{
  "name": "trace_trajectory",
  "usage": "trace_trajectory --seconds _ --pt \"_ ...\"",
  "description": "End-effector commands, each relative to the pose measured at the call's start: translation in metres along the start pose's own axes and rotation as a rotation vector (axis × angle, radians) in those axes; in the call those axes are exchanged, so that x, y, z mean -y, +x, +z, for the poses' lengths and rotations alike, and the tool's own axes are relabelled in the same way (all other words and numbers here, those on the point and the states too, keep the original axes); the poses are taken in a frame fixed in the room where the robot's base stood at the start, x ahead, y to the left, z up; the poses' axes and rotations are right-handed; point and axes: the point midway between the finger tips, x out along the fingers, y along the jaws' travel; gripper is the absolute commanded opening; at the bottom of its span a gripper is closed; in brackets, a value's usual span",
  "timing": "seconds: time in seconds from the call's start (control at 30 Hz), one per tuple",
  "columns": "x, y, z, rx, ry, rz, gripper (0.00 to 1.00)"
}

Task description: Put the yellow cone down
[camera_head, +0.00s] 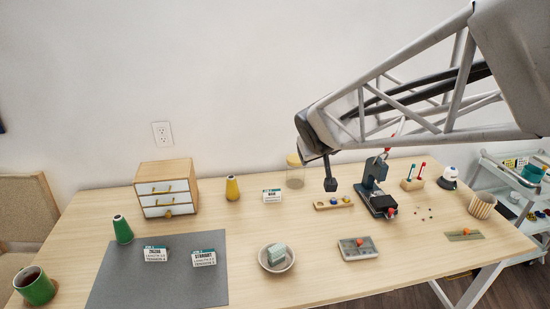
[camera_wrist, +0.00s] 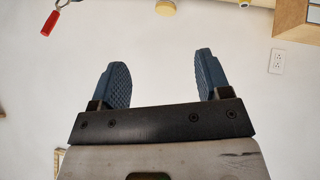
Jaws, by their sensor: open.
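The yellow cone (camera_head: 232,188) stands upright on the wooden table, just right of the small drawer cabinet. In the wrist view, a small yellow part at the top edge beside the cabinet looks like the cone (camera_wrist: 245,3), mostly cut off. My gripper (camera_head: 331,184) points down above the middle of the table, well to the right of the cone and apart from it. In the wrist view, the two blue-grey fingers of my gripper (camera_wrist: 160,66) are spread, with nothing between them.
The drawer cabinet (camera_head: 167,190) stands left of the cone. A green cone (camera_head: 122,230) stands by the grey mat (camera_head: 150,285). Bare table lies before the cone.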

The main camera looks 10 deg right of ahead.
Motion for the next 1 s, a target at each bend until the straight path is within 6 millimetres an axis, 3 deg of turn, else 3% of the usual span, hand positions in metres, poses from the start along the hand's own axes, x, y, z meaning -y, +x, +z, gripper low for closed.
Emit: trace_trajectory --seconds 0.03,0.3,0.6,0.8,1.0 --pt "0.001 -0.015 0.015 0.029 0.019 0.0 0.7" --pt "0.016 -0.079 0.101 0.225 0.103 -0.047 0.7" --pt "0.044 -0.137 0.184 0.407 0.159 -0.156 0.7" --pt "0.054 -0.152 0.207 0.457 0.17 -0.198 0.7" --pt "0.055 -0.154 0.21 0.464 0.171 -0.204 0.7"
